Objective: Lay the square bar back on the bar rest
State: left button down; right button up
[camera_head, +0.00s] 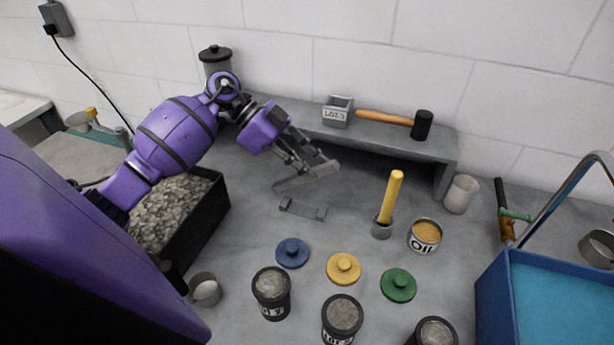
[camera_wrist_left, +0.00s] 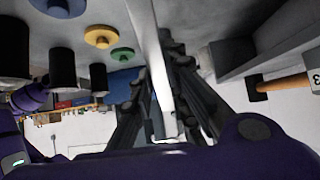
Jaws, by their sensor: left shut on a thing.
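My left gripper (camera_head: 306,163) is shut on the grey square bar (camera_head: 296,182), behind and above the bar rest in the head view. The bar slants up to the right in the picture. In the left wrist view the bar (camera_wrist_left: 150,45) runs between the dark fingers (camera_wrist_left: 165,85) of the gripper. The bar rest (camera_head: 303,210), a low grey piece with a raised end on each side, lies on the bench just in front of the bar. It looks empty, and the bar appears apart from it. My right gripper is not in view.
A raised shelf (camera_head: 385,147) at the back carries a mallet (camera_head: 388,118) and a small grey box (camera_head: 338,112). A yellow-handled tool (camera_head: 390,198) stands right of the rest. Blue (camera_head: 292,252), yellow (camera_head: 343,268) and green (camera_head: 398,285) lids lie in front. A gravel-filled black bin (camera_head: 214,215) stands left.

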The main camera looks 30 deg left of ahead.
pick_arm(q)
notch_tip(320, 180, down, 3)
jog(key=shift+w+a, duration=0.15)
jog(key=shift+f, duration=0.7)
jog(key=c, duration=1.7)
grip_release()
jog(key=shift+r, duration=0.2)
jog(key=shift+r+b+v, duration=0.2)
jog(key=shift+b+v, duration=0.4)
jog(key=shift+v, duration=5.6)
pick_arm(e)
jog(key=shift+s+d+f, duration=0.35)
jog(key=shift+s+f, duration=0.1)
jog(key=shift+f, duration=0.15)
